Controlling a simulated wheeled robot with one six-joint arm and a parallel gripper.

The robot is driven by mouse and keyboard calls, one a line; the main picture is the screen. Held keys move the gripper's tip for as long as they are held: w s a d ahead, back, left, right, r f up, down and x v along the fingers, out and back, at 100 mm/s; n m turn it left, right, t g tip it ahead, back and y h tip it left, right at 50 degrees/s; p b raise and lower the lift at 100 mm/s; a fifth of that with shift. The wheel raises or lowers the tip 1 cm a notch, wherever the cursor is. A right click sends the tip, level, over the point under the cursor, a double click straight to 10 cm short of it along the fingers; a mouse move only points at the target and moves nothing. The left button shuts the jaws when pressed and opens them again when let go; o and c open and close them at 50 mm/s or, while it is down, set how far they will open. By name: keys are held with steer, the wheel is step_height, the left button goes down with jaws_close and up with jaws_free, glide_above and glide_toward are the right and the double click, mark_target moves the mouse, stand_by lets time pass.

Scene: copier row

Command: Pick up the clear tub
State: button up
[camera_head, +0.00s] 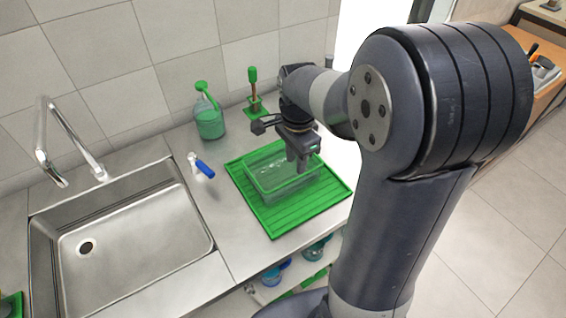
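The clear tub (268,181) is a see-through rectangular container with a greenish tint. It sits on a green ribbed mat (283,222) on the counter to the right of the sink. My gripper (285,150) is above the tub, pointing down, with one finger over its right part and the other out to the left, and they look spread apart. Part of the tub's back right is hidden behind the gripper. I cannot tell whether the fingers touch the tub's rim.
A steel sink (140,240) with a faucet (75,140) lies at left. A green soap bottle (209,115), a blue-handled tool (204,168) and a green-handled brush (254,90) stand around the mat. A shelf below the counter holds blue and green items.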

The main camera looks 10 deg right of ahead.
mark_target(296, 179)
steer(key=f+p, duration=0.1)
steer(key=f, duration=0.8)
steer(key=shift+s+f, duration=0.1)
steer(key=shift+s, duration=0.1)
steer(key=shift+c, duration=0.4)
jaws_close()
